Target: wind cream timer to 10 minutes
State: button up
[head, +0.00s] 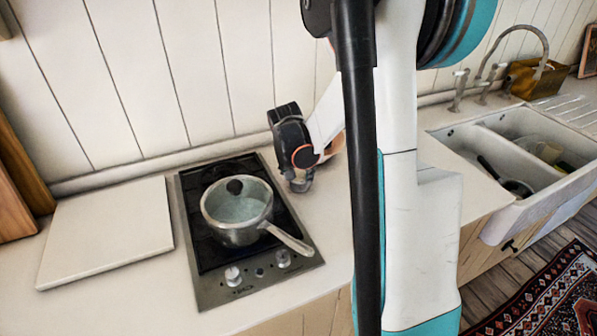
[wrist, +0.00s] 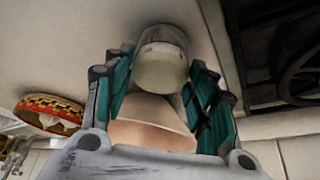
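No dial or minute marks show, so I cannot tell for sure which thing is the cream timer. In the wrist view my gripper (wrist: 162,62) has its teal fingers apart, on either side of a cream-rimmed, peach-faced round object (wrist: 150,108). Beyond it, near the fingertips, is a short cylinder (wrist: 162,68) with a cream part and a clear greyish end. In the head view my gripper is low over the counter right of the hob, its fingers mostly hidden. A small greyish thing (head: 300,184) stands beside it. Finger contact is unclear.
A pot (head: 238,215) with its handle pointing right stands on the hob (head: 205,270), close left of my gripper. A pale board (head: 105,232) lies farther left. The sink (head: 470,140) is at right. A red-and-yellow basket (wrist: 50,102) shows in the wrist view.

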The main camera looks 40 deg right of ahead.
jog(key=shift+o, duration=1.3)
jog(key=v, duration=1.2)
